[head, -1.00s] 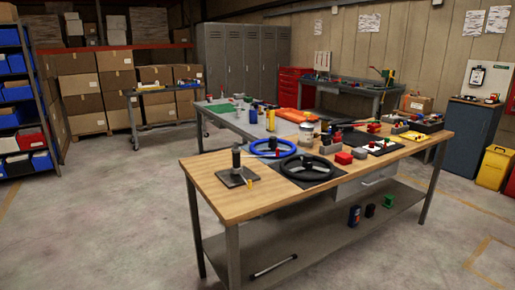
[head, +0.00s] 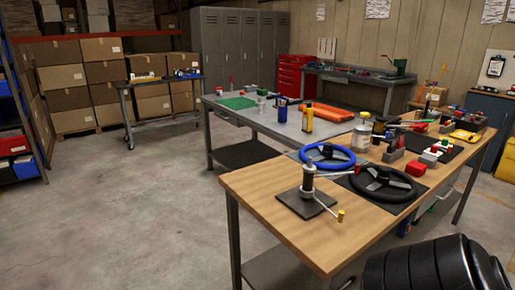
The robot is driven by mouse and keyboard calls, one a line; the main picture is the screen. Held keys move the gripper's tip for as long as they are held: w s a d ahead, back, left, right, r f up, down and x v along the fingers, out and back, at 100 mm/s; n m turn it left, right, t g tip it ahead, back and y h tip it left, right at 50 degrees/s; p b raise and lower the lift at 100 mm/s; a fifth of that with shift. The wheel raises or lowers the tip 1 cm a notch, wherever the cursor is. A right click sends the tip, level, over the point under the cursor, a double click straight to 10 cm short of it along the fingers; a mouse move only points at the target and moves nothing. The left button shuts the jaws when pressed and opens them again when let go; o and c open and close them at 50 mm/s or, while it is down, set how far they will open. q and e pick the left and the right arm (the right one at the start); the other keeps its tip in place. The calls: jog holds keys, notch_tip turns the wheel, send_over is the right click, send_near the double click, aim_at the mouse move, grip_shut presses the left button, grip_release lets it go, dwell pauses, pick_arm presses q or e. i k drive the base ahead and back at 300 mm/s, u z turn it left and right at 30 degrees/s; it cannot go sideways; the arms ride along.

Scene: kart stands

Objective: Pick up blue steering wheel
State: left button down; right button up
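The blue steering wheel (head: 313,162) lies on the wooden-topped table (head: 262,197), behind and left of a black steering wheel (head: 358,184). The blue wheel has a dark hub and spokes, and its rim looks close to the black one. A dark stand with a black post (head: 308,177) and a silver lever stands in front of it on a flat plate. Neither of my grippers is in view.
A grey table (head: 262,124) with an orange case (head: 327,112) is behind. A small cart (head: 160,80) is at the back left. The floor at left is clear.

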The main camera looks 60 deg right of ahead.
aim_at(326, 148)
jog(key=z, duration=0.45)
jog(key=i, duration=1.35)
jog(key=z, duration=1)
